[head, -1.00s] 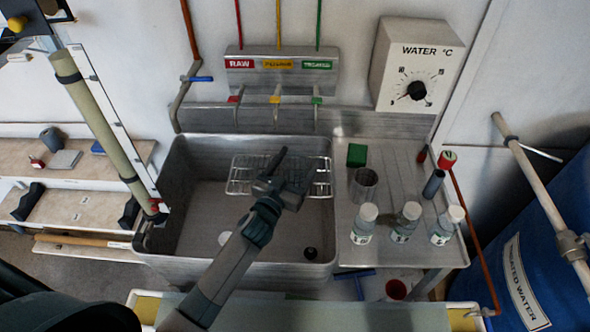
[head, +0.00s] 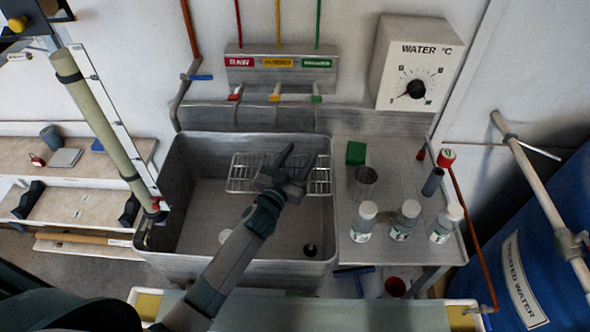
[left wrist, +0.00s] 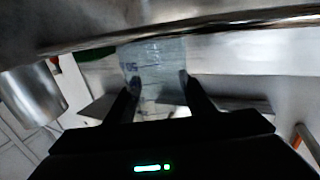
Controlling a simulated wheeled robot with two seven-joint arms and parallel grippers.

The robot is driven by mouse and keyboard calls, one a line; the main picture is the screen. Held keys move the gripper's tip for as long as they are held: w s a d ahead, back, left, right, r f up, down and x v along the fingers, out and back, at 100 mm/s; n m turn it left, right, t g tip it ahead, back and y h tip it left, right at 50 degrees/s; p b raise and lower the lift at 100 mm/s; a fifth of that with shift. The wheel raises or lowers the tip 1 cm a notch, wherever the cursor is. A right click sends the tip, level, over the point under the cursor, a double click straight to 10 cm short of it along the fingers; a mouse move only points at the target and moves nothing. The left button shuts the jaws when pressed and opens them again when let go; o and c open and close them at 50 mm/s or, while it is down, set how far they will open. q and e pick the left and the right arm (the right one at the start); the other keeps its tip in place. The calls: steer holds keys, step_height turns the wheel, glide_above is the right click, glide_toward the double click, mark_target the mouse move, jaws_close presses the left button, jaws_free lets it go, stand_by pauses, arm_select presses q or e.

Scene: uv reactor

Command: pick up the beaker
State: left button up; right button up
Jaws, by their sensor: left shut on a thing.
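The beaker (left wrist: 153,58) is clear, with markings on its side, and shows in the left wrist view between the two fingers of my left gripper (left wrist: 160,85). The gripper is shut on it, one finger on each side. In the head view my left gripper (head: 296,165) is over the sink, in front of the wire rack. The beaker cannot be made out between the fingers there. My right gripper is not in view.
The steel sink (head: 190,190) holds a wire rack (head: 243,172) at its back. On the drainboard (head: 395,165) to the right stand a grey cup (head: 363,183), a green block (head: 356,153) and several white-capped bottles (head: 404,221). Taps (head: 275,97) hang over the sink's back.

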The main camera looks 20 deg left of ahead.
arm_select(q)
steer(key=shift+r, duration=0.15)
steer(key=shift+r, duration=0.5)
steer(key=s+d+r+b, duration=0.3)
steer(key=s+d+r, duration=0.4)
steer(key=d+r, duration=0.2)
steer(key=shift+r, duration=0.4)
steer(key=shift+d, duration=0.1)
